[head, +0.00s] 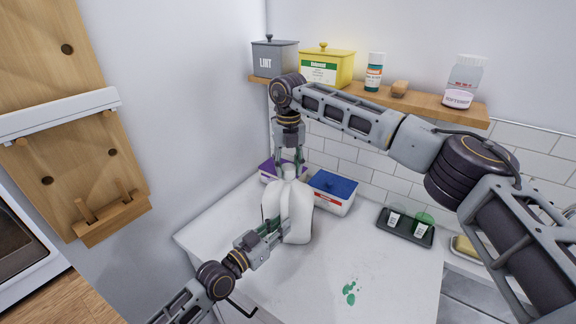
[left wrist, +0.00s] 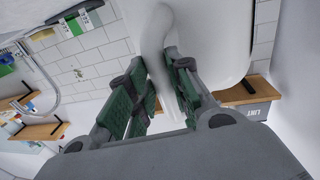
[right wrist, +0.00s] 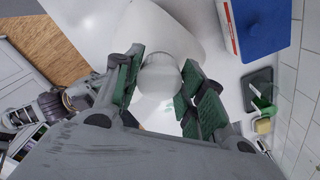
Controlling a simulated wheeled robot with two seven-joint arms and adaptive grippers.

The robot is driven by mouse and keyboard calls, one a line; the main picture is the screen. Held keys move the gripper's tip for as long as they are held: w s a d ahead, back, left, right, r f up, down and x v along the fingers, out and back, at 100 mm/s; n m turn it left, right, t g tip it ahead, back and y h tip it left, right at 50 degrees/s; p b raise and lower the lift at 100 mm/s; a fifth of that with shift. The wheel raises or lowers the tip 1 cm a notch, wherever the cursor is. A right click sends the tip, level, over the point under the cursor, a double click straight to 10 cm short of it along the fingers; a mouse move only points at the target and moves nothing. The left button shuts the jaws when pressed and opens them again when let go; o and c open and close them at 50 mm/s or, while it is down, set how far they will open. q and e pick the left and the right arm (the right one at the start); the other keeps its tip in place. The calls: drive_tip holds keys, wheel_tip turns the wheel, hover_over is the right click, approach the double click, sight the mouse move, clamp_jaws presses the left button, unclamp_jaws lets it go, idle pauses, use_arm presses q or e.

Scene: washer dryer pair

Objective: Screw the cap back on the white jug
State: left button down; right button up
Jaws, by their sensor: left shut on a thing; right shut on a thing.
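The white jug (head: 299,226) stands upright on the white counter near the wall corner. My left gripper (head: 283,228) is shut on the jug's handle; the handle (left wrist: 155,40) passes between its green-padded fingers in the left wrist view. My right gripper (head: 290,168) points down over the jug's top and is shut on the white cap (right wrist: 160,78), which sits between its fingers in the right wrist view. The jug's body (right wrist: 150,30) shows behind the cap. The cap is at the jug's mouth, but I cannot tell how far it is threaded.
A blue-lidded box (head: 333,190) and a purple box (head: 270,171) stand close behind the jug. A dark tray (head: 405,227) with cups lies right. The wooden shelf (head: 430,101) holds tins and bottles above.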

drive_tip(key=m, duration=0.6)
drive_tip(key=shift+d, duration=0.15)
drive_tip(key=m, duration=1.3)
drive_tip(key=shift+s, duration=0.1)
drive_tip(key=m, duration=0.5)
drive_tip(key=shift+m, duration=0.4)
drive_tip(key=o, duration=0.7)
drive_tip(key=shift+s, duration=0.1)
